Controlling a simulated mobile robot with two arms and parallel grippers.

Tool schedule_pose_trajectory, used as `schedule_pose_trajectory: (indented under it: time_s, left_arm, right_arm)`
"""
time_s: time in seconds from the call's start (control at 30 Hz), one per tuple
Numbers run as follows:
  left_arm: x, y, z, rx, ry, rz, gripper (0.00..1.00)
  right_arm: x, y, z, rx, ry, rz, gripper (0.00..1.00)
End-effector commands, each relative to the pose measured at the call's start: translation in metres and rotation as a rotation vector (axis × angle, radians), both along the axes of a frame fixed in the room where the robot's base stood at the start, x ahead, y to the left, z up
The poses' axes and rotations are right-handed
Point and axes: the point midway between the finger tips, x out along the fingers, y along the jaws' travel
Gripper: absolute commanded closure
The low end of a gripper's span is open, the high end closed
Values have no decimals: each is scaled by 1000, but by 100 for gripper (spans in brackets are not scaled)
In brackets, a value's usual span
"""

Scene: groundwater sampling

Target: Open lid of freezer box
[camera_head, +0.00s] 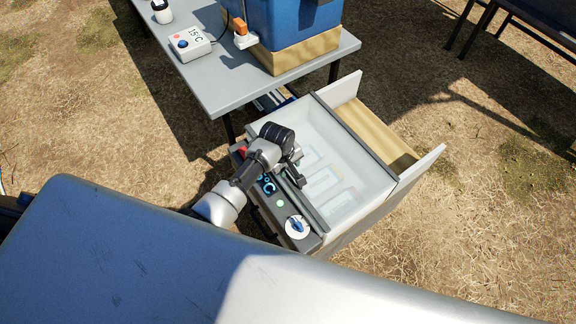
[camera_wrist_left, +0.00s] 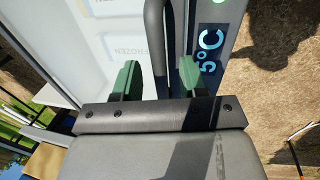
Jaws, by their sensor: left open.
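The freezer box (camera_head: 365,210) stands on the ground, pale grey with a control strip showing a °C display (camera_head: 267,184) and a blue-and-white knob (camera_head: 297,226). Its frosted see-through lid (camera_head: 345,190) lies flat over the main part, with blurred packs below. A dark handle bar (camera_wrist_left: 154,40) runs along the lid's edge beside the strip. My left gripper (camera_head: 296,172) is at this edge. In the left wrist view its green fingertips (camera_wrist_left: 160,78) are apart, one on each side of the bar. Contact cannot be told. My right gripper is not in view.
A wood-floored bay (camera_head: 372,130) lies open beyond the lid. A grey table (camera_head: 222,85) behind holds a blue cooler (camera_head: 290,25) on a wooden base, and a small °C control box (camera_head: 190,43). Dry grass surrounds the freezer box.

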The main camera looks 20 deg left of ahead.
Motion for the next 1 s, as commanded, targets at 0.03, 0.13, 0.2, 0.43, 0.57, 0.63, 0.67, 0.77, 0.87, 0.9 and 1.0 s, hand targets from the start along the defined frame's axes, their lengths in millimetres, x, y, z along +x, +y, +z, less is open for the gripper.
schedule_pose_trajectory:
  time_s: [0.03,0.13,0.2,0.43,0.57,0.63,0.67,0.77,0.87,0.9,1.0]
  left_arm:
    - [0,-1,-3,0,0,0,58]
    - [1,-1,-4,0,-1,-1,58]
    - [1,-1,-4,0,-1,-1,58]
    - [1,-1,-4,0,-1,-1,73]
    - [1,-1,-4,0,-1,-1,93]
    - [1,-1,-4,0,-1,-1,100]
    - [0,-1,-4,0,0,-1,100]
    - [0,-1,-4,0,0,-1,100]
    - [0,-1,-4,0,0,-1,100]
    - [1,0,-4,0,0,-1,100]
    - [1,4,-3,0,0,1,100]
  right_arm:
    - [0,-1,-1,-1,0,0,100]
    - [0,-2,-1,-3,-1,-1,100]
    - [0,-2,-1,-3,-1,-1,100]
    - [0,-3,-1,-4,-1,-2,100]
    - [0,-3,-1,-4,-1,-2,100]
    - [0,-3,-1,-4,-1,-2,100]
    - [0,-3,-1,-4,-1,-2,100]
    - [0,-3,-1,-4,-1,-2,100]
    - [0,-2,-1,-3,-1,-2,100]
    - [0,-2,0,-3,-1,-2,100]
    - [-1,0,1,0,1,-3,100]
